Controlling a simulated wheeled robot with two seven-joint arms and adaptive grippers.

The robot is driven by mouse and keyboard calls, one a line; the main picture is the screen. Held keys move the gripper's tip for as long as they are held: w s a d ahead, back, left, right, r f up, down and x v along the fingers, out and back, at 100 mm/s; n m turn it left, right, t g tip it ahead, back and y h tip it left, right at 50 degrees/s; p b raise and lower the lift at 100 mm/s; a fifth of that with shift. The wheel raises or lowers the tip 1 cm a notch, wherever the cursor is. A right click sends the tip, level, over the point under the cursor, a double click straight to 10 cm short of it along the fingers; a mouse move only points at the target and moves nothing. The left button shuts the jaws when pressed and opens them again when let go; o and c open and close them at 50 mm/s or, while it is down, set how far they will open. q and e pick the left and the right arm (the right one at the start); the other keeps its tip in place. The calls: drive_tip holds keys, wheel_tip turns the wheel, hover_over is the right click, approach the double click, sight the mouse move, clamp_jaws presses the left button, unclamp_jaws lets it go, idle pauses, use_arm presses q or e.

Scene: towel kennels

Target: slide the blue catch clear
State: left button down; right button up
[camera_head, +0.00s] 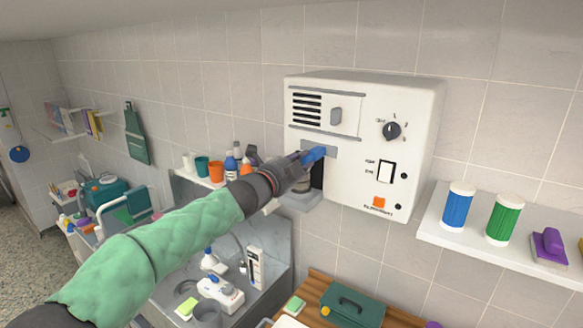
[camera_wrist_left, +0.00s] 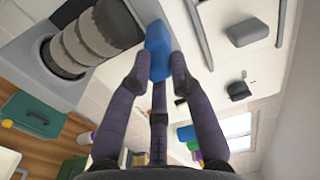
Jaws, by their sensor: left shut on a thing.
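The blue catch (camera_head: 313,155) sits on the front of a white wall-mounted unit (camera_head: 353,184), below its vented panel. In the left wrist view the catch (camera_wrist_left: 158,48) is a blue block between my fingertips. My left gripper (camera_head: 305,159) reaches in from the left and is shut on the catch; in the left wrist view the gripper (camera_wrist_left: 158,68) has a fingertip on each side of it. A dark opening (camera_head: 317,174) shows below the catch, partly hidden by my gripper. My right gripper is not in view.
A shelf (camera_head: 431,230) with a blue canister (camera_head: 457,206), a green canister (camera_head: 504,220) and a purple item (camera_head: 549,246) stands at the right. A metal sink (camera_head: 274,269) and a green toolbox (camera_head: 352,306) lie below. Bottles and cups stand on a ledge behind my arm.

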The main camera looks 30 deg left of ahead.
use_arm(q)
drive_tip(key=shift+d+f, duration=0.2)
drive_tip(key=shift+d, duration=0.3)
drive_tip(key=shift+d+f, duration=0.2)
drive_tip(key=shift+d, duration=0.3)
drive_tip(key=c, duration=1.1)
unclamp_jaws()
drive_tip(key=shift+d, duration=0.1)
drive_tip(key=shift+c, duration=0.2)
drive_tip(key=shift+o, duration=0.4)
drive_tip(key=shift+d+r, duration=0.15)
drive_tip(key=shift+r, duration=0.05)
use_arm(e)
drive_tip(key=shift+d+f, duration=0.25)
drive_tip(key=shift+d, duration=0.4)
use_arm(q)
drive_tip(key=shift+s+a, duration=0.1)
drive_tip(key=shift+a, duration=0.1)
drive_tip(key=s, duration=1.2)
drive_tip(key=shift+a, duration=0.35)
